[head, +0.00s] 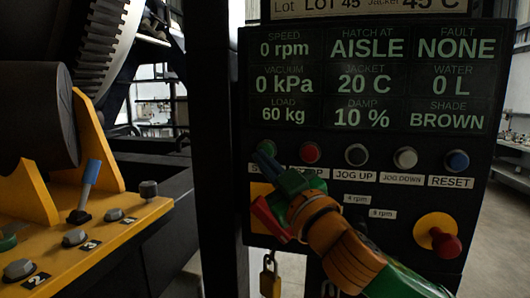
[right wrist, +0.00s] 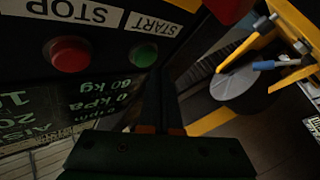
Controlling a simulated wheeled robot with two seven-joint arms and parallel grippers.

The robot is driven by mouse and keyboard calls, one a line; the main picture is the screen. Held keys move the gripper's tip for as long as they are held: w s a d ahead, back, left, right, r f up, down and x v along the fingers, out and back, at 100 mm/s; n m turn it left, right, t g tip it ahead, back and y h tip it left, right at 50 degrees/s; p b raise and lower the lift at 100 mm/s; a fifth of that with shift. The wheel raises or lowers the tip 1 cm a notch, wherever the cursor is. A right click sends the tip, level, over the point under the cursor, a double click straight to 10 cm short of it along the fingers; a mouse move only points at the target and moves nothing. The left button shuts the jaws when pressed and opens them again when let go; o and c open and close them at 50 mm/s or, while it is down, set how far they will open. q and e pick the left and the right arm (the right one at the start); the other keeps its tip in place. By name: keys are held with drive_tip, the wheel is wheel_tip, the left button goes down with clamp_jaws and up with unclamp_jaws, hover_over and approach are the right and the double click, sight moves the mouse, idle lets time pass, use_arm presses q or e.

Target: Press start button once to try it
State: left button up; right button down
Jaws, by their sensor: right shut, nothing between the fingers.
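The control panel (head: 330,190) stands upright at the right in the head view. Its green start button (head: 267,147) is at the left end of the button row, and my right gripper partly covers its label. The start button (right wrist: 143,55) shows uncovered and upside down in the right wrist view, beside the red stop button (right wrist: 70,53). My right gripper (head: 264,163) is shut and empty, its tip just below the start button in the head view. I cannot tell whether it touches the panel. My left gripper is not in view.
The display (head: 370,80) reads 0 rpm, fault none. A yellow lever console (head: 110,235) is left.

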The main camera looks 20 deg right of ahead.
idle(0.7)
drive_tip(key=shift+w+d, duration=0.2)
drive_tip(key=shift+w, duration=0.15)
drive_tip(key=shift+w+d, duration=0.3)
drive_tip(key=shift+w, duration=0.05)
idle(0.6)
drive_tip(key=shift+s+a, duration=0.45)
drive_tip(key=shift+s, duration=0.2)
drive_tip(key=s+a, duration=0.1)
drive_tip(key=s, duration=0.1)
drive_tip(key=s+a, duration=0.2)
drive_tip(key=shift+s, duration=0.1)
idle(0.5)
